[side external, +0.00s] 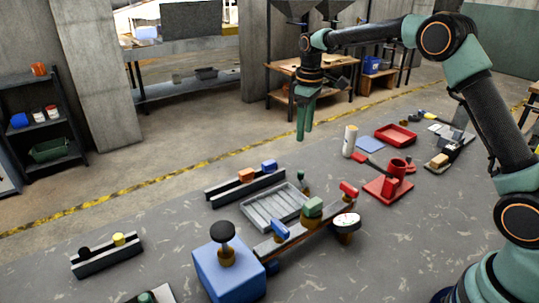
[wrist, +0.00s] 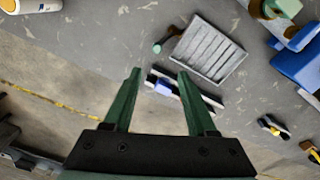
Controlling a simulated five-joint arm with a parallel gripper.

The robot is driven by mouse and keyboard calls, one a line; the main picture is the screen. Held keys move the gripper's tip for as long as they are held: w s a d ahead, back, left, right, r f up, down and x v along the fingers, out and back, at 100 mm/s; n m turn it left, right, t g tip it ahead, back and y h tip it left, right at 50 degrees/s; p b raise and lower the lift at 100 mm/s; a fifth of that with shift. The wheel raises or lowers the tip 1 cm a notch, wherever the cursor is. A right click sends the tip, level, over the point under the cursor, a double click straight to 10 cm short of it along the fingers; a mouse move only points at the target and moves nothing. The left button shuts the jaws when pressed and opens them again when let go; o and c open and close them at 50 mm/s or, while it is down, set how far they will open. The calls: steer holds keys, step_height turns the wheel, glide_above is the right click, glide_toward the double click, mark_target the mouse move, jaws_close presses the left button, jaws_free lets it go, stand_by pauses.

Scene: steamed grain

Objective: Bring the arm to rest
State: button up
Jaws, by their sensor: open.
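My gripper (side external: 305,136) hangs from the raised arm above the far edge of the grey work table (side external: 130,215), with its fingers pointing down. In the wrist view my gripper (wrist: 157,75) shows two green fingers spread apart with nothing between them. It touches no object that I can see. Below and beyond the fingers lies a ribbed grey tray (wrist: 207,48), which also shows in the side view (side external: 266,205).
A blue box (side external: 225,270) with a black knob, a rail with an orange block (side external: 246,174) and a blue block, a red stand (side external: 388,187), a white cylinder (side external: 349,140) and a red tray (side external: 396,134) stand on the table. The air around my gripper is clear.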

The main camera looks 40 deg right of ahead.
steer(key=s+a+r+m+t, duration=0.1)
steer(key=s+a+r+t, duration=0.1)
steer(key=s+r, duration=0.5)
steer(key=s+a+m+t, duration=0.2)
steer(key=s+m+t, duration=0.1)
steer(key=s, duration=1.4)
steer(key=shift+s+a+r+m, duration=0.2)
steer(key=shift+a+r+m, duration=0.05)
steer(key=shift+r+m, duration=0.15)
